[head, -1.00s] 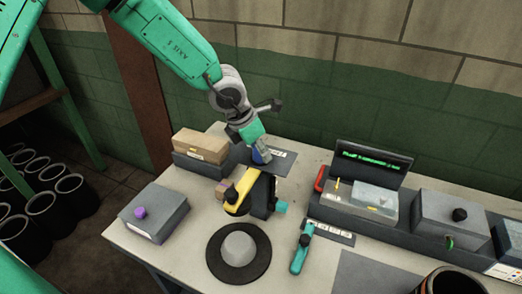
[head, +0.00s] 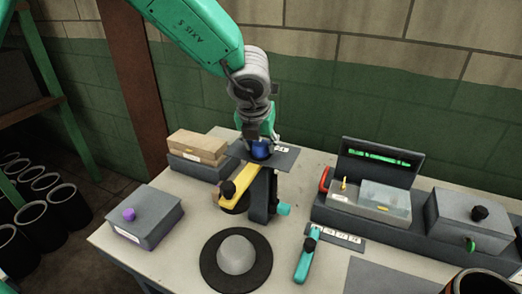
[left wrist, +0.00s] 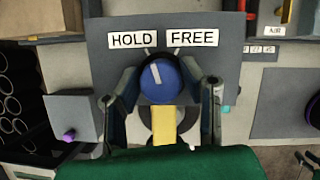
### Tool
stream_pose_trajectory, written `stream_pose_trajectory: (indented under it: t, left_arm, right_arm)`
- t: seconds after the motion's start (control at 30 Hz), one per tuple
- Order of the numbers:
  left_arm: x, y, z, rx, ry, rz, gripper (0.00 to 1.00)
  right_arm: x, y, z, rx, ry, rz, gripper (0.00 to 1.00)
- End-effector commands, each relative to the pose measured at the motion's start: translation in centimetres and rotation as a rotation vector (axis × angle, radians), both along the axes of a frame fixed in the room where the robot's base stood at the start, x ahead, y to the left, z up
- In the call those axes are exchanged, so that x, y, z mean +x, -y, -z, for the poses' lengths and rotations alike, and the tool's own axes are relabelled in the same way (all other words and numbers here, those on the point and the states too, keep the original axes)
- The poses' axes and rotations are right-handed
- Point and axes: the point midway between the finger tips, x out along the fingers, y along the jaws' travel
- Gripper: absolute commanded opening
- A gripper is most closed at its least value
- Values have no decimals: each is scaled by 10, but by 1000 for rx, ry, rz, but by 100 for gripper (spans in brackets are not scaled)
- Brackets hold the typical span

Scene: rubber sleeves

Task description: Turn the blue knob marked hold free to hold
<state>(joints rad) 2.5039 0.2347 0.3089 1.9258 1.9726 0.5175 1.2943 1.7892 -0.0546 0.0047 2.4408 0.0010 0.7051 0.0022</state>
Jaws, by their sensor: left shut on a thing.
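The blue knob (head: 260,149) sits on a dark grey plate (head: 285,158) at the back of the table, and it shows from above in the left wrist view (left wrist: 160,84). Its white mark points up and slightly left, towards the tick by the HOLD label (left wrist: 133,40); the FREE label (left wrist: 192,38) is to the right. My left gripper (head: 262,138) comes down on the knob from above. In the left wrist view its fingers (left wrist: 162,70) stand on both sides of the knob, shut on it. My right gripper is in neither view.
A yellow bar (head: 247,191) on a dark post stands just in front of the plate. A tan box (head: 198,147) is to the left, and a grey box with a purple knob (head: 129,214) is at front left. A console with a green-text screen (head: 378,158) is to the right.

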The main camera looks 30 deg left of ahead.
Motion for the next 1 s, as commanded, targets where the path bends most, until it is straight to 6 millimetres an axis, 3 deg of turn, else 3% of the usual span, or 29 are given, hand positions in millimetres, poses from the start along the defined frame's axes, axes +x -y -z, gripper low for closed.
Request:
stream_pose_trajectory:
  t: [0.4, 0.97, 1.0]
  left_arm:
    - [2, 0, -2, -2, 6, -203, 6]
    - [2, 0, -3, -2, 6, -237, 6]
    - [2, 0, -3, -2, 6, -237, 39]
  right_arm:
    - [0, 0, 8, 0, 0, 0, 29]
    - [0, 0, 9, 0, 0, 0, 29]
    - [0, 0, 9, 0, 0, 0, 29]
